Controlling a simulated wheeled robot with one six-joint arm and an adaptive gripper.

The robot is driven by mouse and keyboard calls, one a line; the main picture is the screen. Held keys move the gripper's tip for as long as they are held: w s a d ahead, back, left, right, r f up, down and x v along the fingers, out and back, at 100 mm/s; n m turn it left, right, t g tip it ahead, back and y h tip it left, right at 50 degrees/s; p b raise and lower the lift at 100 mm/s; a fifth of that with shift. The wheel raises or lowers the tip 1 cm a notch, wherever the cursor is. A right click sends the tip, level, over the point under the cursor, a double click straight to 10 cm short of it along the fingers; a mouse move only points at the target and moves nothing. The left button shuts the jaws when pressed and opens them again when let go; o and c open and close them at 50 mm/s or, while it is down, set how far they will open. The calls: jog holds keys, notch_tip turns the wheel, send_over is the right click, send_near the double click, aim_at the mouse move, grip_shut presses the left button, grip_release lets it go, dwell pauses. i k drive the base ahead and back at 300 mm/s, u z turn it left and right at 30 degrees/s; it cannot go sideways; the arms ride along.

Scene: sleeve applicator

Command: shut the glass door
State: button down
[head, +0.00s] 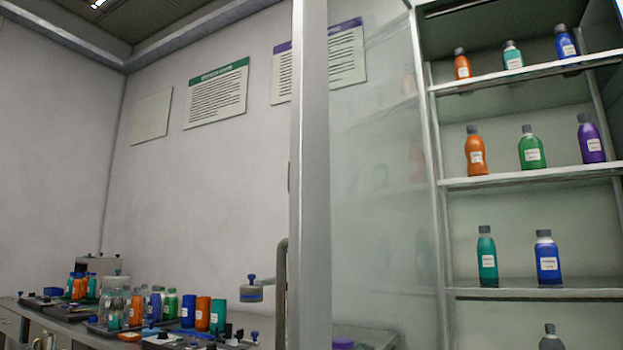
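The glass door (375,200) stands open in the head view, swung out from the cabinet on the right. Its pale metal edge post (309,180) runs from top to bottom near the middle of the picture. The clear pane lies between this post and the cabinet's left upright. A dark grey curved bar (281,295) shows just left of the post, low down; it looks like the door's handle, and its lower end is cut off by the picture. My gripper is not in view.
The open cabinet (530,183) holds several coloured bottles on its shelves. A counter (25,308) at the lower left carries bottles, a glass jar (115,300) and small devices. Notices hang on the back wall. The floor is not visible.

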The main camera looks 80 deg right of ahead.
aim_at(309, 243)
jog(key=i, duration=0.9)
jog(key=z, duration=5.35)
jog(key=k, duration=1.05)
jog(key=u, duration=1.25)
